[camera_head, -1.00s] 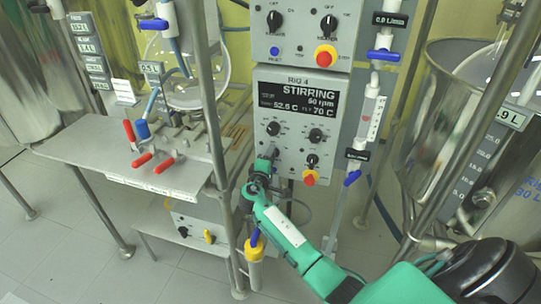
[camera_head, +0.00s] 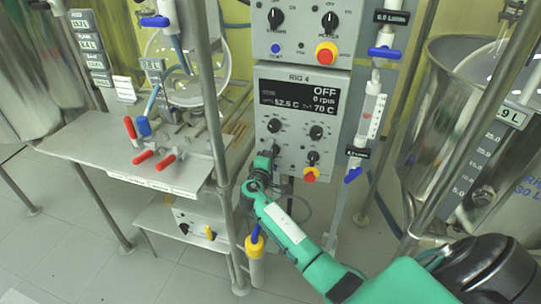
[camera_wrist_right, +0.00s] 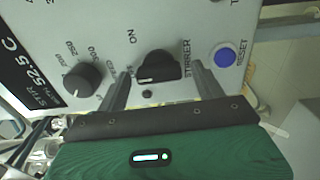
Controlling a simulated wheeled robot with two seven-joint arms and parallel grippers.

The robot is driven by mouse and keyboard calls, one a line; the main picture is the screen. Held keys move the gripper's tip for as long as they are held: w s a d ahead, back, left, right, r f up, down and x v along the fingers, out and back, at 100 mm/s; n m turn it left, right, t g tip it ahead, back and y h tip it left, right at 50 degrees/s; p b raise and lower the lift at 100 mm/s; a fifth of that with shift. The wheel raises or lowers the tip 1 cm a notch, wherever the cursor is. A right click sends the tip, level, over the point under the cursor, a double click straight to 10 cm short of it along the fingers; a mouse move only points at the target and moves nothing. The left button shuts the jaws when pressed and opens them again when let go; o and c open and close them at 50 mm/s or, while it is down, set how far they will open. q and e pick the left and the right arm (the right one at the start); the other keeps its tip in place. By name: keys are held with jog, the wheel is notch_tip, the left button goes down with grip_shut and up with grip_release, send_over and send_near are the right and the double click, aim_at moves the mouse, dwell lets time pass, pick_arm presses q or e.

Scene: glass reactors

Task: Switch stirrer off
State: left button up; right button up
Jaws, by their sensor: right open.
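The RIG 4 control box (camera_head: 345,125) stands in the middle of the head view. Its display (camera_head: 297,98) reads OFF, 0 rpm, 52.5 C and 70 C. My right gripper (camera_head: 273,153) is at the lower left of this panel and hides the stirrer switch there. In the right wrist view, the black stirrer switch (camera_wrist_right: 159,68) lies between the two fingers of my open right gripper (camera_wrist_right: 158,78), with a gap on each side. Its labels ON and STIRRER show. My left gripper is not in view.
A blue reset button (camera_wrist_right: 222,55) sits beside the switch. A metal post (camera_head: 216,130) stands close on the left, and a valve with a blue handle (camera_head: 352,175) on the right.

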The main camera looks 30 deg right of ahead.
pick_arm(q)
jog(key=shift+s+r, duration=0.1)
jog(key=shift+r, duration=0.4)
pick_arm(e)
jog(key=v, duration=1.3)
jog(key=shift+s+a, duration=0.25)
jog(key=shift+a, duration=0.1)
